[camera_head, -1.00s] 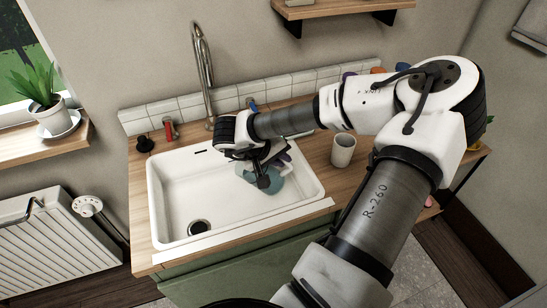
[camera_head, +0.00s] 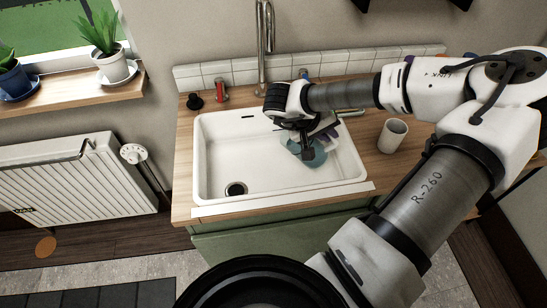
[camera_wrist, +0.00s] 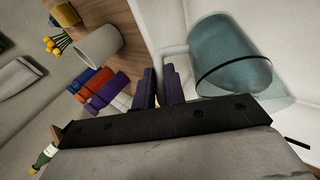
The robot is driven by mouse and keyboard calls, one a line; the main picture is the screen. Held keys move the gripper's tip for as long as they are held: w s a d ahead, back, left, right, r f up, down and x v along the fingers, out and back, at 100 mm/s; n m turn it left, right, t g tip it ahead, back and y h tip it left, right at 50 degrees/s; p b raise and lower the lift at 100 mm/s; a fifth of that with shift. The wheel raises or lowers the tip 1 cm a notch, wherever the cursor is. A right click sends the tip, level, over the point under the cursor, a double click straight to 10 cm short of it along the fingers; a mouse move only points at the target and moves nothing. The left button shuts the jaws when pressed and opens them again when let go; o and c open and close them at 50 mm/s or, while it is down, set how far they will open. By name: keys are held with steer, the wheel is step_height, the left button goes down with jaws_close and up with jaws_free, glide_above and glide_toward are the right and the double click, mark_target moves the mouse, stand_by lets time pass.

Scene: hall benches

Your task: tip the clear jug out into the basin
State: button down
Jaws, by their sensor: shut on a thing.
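The clear jug (camera_wrist: 281,92) holds a teal content and shows large at the upper right of the wrist view. In the head view the jug (camera_head: 311,153) hangs in the right part of the white basin (camera_head: 235,150), partly covered by my gripper (camera_head: 303,128). My gripper's purple fingers (camera_wrist: 160,88) are shut beside the jug's near side, on its handle. The exact grip spot is small and partly hidden. I cannot tell how far the jug is tilted. No stream of liquid shows. The basin floor and its dark drain look empty.
A grey-white mug (camera_head: 392,135) stands on the wooden counter right of the basin. The tap (camera_head: 265,40) rises behind the basin. A black knob (camera_head: 195,101) and a red item (camera_head: 221,92) stand at the back left. The basin's left half is free.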

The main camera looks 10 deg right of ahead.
steer(key=shift+a+r, duration=0.15)
steer(key=shift+r, duration=0.1)
steer(key=shift+a+r+h, duration=0.1)
steer(key=shift+r+h, duration=0.15)
steer(key=shift+h, duration=0.05)
steer(key=shift+w+a+r+b, duration=0.1)
steer(key=shift+a+r+b, duration=0.1)
steer(key=shift+b, duration=0.15)
steer(key=shift+a+r+h, duration=0.1)
steer(key=shift+r+h, duration=0.15)
steer(key=shift+h, duration=0.25)
steer(key=shift+r, duration=0.1)
stand_by(0.4)
steer(key=shift+w+a+r+n+h+b, duration=0.1)
steer(key=shift+a+r+n+h+b, duration=0.1)
steer(key=shift+r+n+h+b, duration=0.15)
steer(key=shift+a+g, duration=0.1)
steer(key=shift+g, duration=0.2)
stand_by(0.8)
steer(key=shift+a+r+h, duration=0.2)
steer(key=shift+r+h, duration=0.15)
